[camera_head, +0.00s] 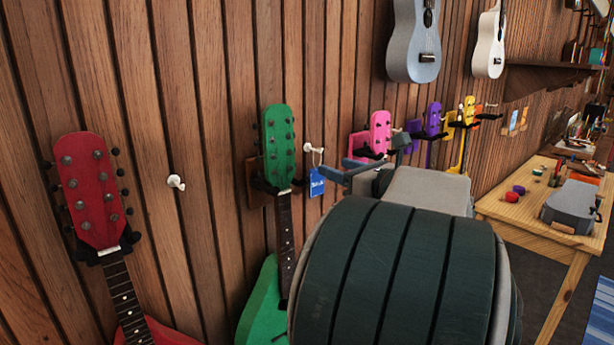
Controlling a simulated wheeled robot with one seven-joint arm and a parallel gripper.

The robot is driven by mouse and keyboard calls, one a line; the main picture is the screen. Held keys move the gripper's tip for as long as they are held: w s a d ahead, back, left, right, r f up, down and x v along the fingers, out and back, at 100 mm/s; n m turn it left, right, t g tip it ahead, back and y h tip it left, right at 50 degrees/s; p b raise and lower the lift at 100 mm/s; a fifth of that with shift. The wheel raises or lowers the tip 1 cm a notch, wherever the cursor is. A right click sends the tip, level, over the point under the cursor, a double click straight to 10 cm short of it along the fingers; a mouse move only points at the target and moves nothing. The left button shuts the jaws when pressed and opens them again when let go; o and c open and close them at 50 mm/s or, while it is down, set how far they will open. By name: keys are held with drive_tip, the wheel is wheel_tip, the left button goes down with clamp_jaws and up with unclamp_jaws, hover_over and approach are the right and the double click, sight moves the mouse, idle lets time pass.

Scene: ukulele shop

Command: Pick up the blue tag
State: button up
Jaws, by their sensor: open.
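The blue tag (316,184) hangs by a thin loop from a white peg (311,148) on the wood-slat wall. It is just right of the green ukulele headstock (279,145) and shows some white lettering. My gripper (336,169) is open, its grey-blue fingers pointing left at the tag. The fingertips appear very near the tag's right edge in the picture. I cannot tell whether they touch it or how far apart they are in depth. My arm's dark, banded link fills the lower middle and hides what is behind it.
A red ukulele (88,190) and an empty white peg (176,182) are at left. Pink (380,132), purple (433,118) and yellow ukuleles hang beyond my gripper. A wooden table (515,208) with small items stands at right.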

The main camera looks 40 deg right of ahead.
drive_tip(key=p, duration=0.2)
hover_over(316, 186)
drive_tip(key=s, duration=0.1)
drive_tip(key=shift+s+d+f, duration=0.1)
drive_tip(key=shift+d+f, duration=0.05)
drive_tip(key=shift+d, duration=0.15)
drive_tip(key=c, duration=1)
